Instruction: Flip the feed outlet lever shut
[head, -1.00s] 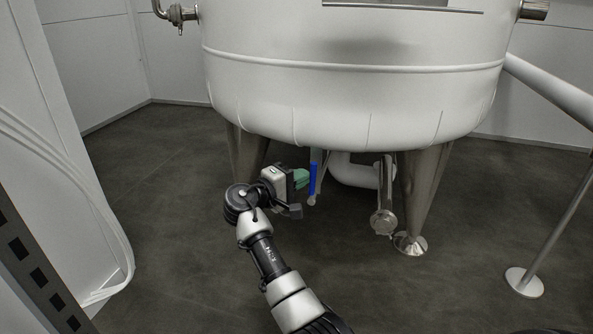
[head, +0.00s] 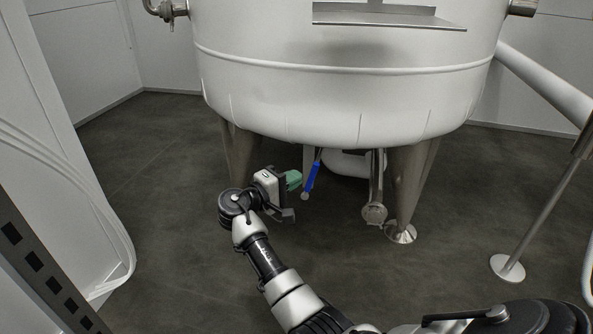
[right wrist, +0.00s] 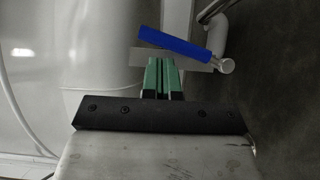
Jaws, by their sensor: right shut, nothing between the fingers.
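The feed outlet lever, with a blue grip (head: 312,178), hangs below the white tank (head: 340,95). It slants, its lower end towards the left and ending in a pale round tip. My right gripper (head: 293,179) is just left of the blue grip, its green fingers pointing at it. In the right wrist view the fingers (right wrist: 163,76) are shut together and empty. The blue grip (right wrist: 178,44) lies across just beyond their tips; I cannot tell whether they touch. My left gripper is not in view.
Metal tank legs (head: 406,190) stand left and right of the lever. A steel pipe with a round end (head: 374,213) hangs right of it. A post with a round foot (head: 507,267) stands at the right. A white panel (head: 75,170) stands at the left. The dark floor below is open.

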